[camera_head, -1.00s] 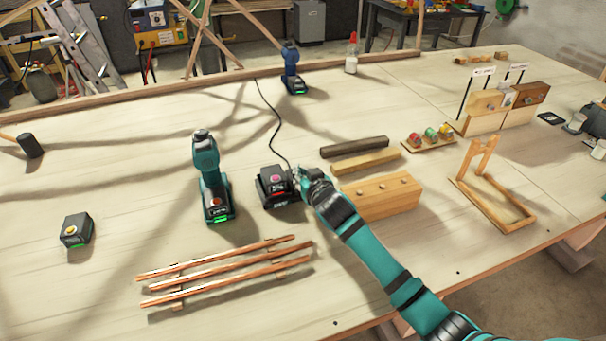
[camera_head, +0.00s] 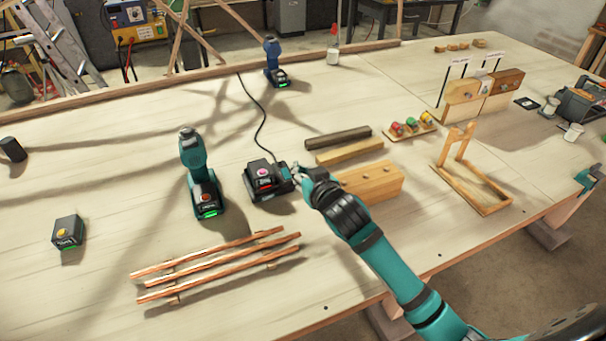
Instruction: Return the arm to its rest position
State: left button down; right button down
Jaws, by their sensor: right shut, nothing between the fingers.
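My right arm (camera_head: 385,263) comes in from the lower right and reaches over the table's front part. Its right gripper (camera_head: 299,173) is shut and empty, just to the right of a black charger with a battery (camera_head: 265,180). Whether the fingertips touch the charger cannot be told. The gripper and wrist hide part of the wooden block with holes (camera_head: 372,182). My left gripper is not in view.
A teal drill (camera_head: 200,180) stands left of the charger. Copper-coloured laths (camera_head: 210,268) lie in front, a loose battery (camera_head: 68,232) at left. Two wooden bars (camera_head: 348,152) lie behind the gripper, a wooden frame (camera_head: 475,180) at right. The table's front edge runs below the arm.

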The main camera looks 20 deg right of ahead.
jog(key=shift+s+r, duration=0.1)
jog(key=shift+s, duration=0.25)
